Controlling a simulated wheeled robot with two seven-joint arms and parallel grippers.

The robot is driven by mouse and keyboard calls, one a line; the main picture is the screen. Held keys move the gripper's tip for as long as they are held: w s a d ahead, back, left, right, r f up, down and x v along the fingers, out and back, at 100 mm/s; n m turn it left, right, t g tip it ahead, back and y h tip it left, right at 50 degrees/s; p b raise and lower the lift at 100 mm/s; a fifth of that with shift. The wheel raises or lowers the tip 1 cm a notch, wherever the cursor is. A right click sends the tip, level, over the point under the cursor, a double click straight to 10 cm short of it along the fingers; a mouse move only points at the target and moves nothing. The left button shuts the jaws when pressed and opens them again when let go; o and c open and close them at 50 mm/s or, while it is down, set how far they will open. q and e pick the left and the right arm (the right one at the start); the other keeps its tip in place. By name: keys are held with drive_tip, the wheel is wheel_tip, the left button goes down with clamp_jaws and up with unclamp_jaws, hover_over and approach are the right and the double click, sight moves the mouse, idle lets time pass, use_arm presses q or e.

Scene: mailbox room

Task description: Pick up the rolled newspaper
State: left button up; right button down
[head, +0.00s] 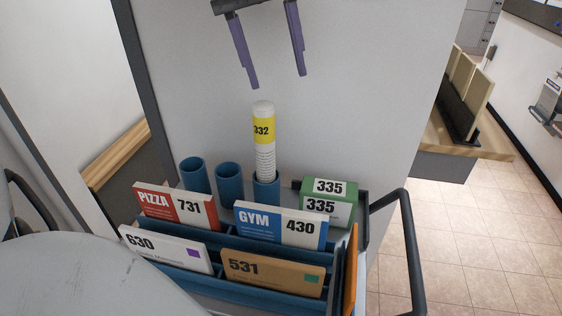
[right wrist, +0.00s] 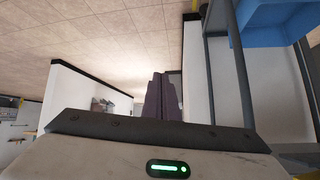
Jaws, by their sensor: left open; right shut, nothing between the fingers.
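The rolled newspaper (head: 264,148) is a white roll with a yellow band marked 332. It stands upright in the head view, its lower end hidden inside a blue tube (head: 266,190). My left gripper (head: 278,80) is open and empty, its two purple fingers pointing down. In the picture, its fingertips show above the top of the roll, apart from it. My right gripper (right wrist: 162,97) shows in the right wrist view with its purple fingers together and nothing between them. The newspaper is not in that view.
Two empty blue tubes (head: 229,184) stand left of the newspaper. In front, a blue rack (head: 180,272) holds several numbered envelopes. Green 335 boxes (head: 330,190) sit to the right, beside a dark cart handle (head: 410,240). A pale wall (head: 370,100) stands behind.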

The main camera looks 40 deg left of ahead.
use_arm(q)
drive_tip(key=n+g+y, duration=0.1)
drive_tip(key=g+y, duration=0.1)
approach(264, 133)
drive_tip(key=shift+w+a+f, duration=0.75)
drive_tip(key=shift+a, duration=0.2)
wheel_tip(264, 133, down, 10)
drive_tip(key=shift+f+p, duration=0.1)
drive_tip(key=shift+p, duration=0.45)
clamp_jaws()
wheel_tip(264, 133, up, 18)
drive_tip(key=shift+s, duration=0.1)
